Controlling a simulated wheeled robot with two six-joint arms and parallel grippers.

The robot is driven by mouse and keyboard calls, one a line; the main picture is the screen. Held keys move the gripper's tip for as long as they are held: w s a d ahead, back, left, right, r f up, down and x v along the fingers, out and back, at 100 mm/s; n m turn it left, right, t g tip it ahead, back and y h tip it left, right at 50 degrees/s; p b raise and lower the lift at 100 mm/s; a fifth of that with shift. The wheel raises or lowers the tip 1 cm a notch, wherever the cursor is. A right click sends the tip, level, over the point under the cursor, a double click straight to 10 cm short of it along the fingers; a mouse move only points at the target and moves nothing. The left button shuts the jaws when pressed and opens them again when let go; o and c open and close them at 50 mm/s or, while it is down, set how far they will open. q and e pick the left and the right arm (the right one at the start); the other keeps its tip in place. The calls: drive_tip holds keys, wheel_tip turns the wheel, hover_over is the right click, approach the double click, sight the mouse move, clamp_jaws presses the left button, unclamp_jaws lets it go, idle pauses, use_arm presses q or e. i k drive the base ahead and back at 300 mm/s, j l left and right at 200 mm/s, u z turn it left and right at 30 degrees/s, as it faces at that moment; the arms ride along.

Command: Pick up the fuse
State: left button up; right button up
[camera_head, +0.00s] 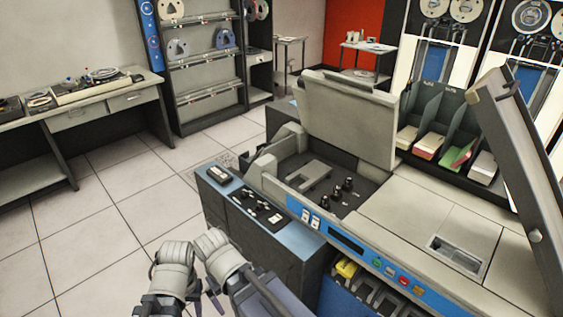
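I cannot single out the fuse with certainty. Small dark parts lie on a black tray (262,208) on top of the blue-topped cabinet. Two black knob-like parts (347,185) stand in the open well of the large machine (405,225); I cannot tell if one is a fuse. Grey rounded joints of my own arm show at the bottom, left of centre, in front of the cabinet. Slim dark tips hang between them, too unclear to read as open or shut. No thing is seen held. My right gripper does not show clearly.
A grey boxy device (220,173) sits at the cabinet's far left corner. The machine's raised lid (348,117) stands behind the well, and a tilted dark panel (520,180) rises at right. A desk (85,110) stands at left. The tiled floor (110,220) between is clear.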

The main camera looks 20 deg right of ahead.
sight(325, 199)
drive_tip(key=z, duration=2.05)
drive_tip(key=i+j+z, duration=0.1)
drive_tip(key=j, duration=0.3)
drive_tip(key=i+j+z, duration=0.1)
drive_tip(key=j, duration=0.3)
drive_tip(key=i+j, duration=0.15)
drive_tip(key=j, duration=0.2)
drive_tip(key=i+j, duration=0.15)
drive_tip(key=j, duration=0.2)
drive_tip(key=i+j, duration=0.15)
drive_tip(key=j, duration=0.2)
